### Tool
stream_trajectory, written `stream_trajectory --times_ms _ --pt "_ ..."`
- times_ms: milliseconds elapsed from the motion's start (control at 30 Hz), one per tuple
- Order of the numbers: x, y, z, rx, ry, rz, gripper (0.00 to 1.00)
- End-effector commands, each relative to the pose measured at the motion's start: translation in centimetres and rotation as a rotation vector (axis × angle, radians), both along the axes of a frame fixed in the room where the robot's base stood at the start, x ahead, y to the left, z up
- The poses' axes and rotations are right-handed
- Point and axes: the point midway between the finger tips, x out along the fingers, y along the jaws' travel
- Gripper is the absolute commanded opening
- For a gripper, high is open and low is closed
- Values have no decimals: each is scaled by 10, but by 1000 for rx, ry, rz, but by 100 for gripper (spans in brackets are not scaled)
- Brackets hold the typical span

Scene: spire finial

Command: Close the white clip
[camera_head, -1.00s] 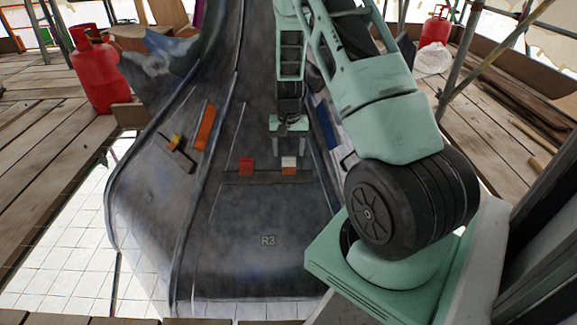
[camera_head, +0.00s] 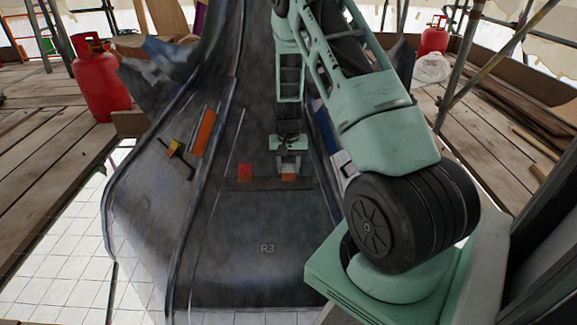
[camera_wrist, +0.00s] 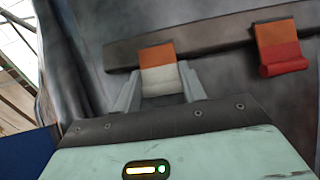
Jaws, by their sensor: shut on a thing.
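The white clip (camera_wrist: 162,80) is a pale flap below an orange piece (camera_wrist: 157,56), on a dark bar (camera_wrist: 205,40) in the wrist view. My gripper (camera_wrist: 164,92) has one finger on each side of the white flap and is shut on it. In the head view my gripper (camera_head: 288,168) is down at the bar and hides most of the white flap. The orange piece (camera_head: 289,178) shows between the fingers there.
A red clip (camera_head: 245,172) with an orange piece sits on the same bar, to the left; in the wrist view it (camera_wrist: 284,62) is at the right. A yellow clip (camera_head: 174,147) and an orange strip (camera_head: 203,131) are on the left panel. Red gas cylinders (camera_head: 100,80) stand farther off.

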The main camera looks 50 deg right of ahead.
Motion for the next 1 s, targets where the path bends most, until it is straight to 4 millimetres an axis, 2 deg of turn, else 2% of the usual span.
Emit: stream_trajectory --times_ms 333,667,700,733,767,1000 --pt "4 -4 -2 97 82 0 18" --pt "4 -5 -4 103 87 0 18" --pt "4 -5 -4 103 87 0 52" --pt "4 -5 -4 103 87 0 60" --pt "4 -5 -4 103 87 0 63" --pt "4 -5 -4 103 88 0 63"
